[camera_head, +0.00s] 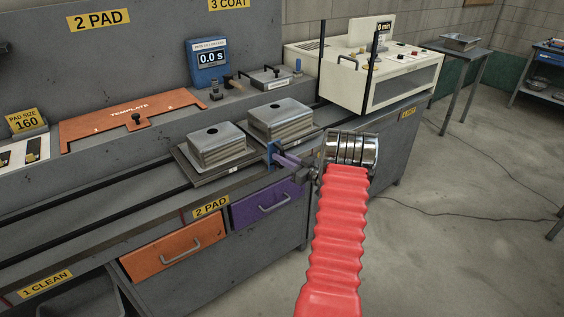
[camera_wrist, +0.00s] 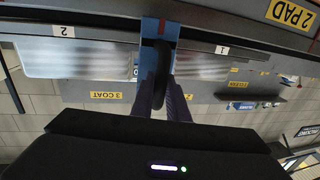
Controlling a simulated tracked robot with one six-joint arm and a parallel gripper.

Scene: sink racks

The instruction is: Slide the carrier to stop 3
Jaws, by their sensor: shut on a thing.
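The carrier (camera_head: 203,179) is a dark flat plate on the counter's rail, bearing two metal blocks, a left block (camera_head: 217,150) and a right block (camera_head: 280,123), each with a dark hole on top. A blue bracket (camera_head: 271,152) with a dark handle is at its front edge. In the wrist view, the blue bracket (camera_wrist: 150,62) and black handle (camera_wrist: 162,62) sit between tags 2 and 1. My gripper (camera_head: 281,158) has purple fingers shut on this handle, which also shows in the wrist view (camera_wrist: 164,85).
The 2 PAD sign (camera_head: 96,20) and 3 COAT sign (camera_head: 229,4) mark the back panel. A small yellow tag (camera_head: 408,113) is on the right counter front. A cream machine (camera_head: 375,75) stands at the right. An orange drawer (camera_head: 173,250) and purple drawer (camera_head: 266,203) are closed below.

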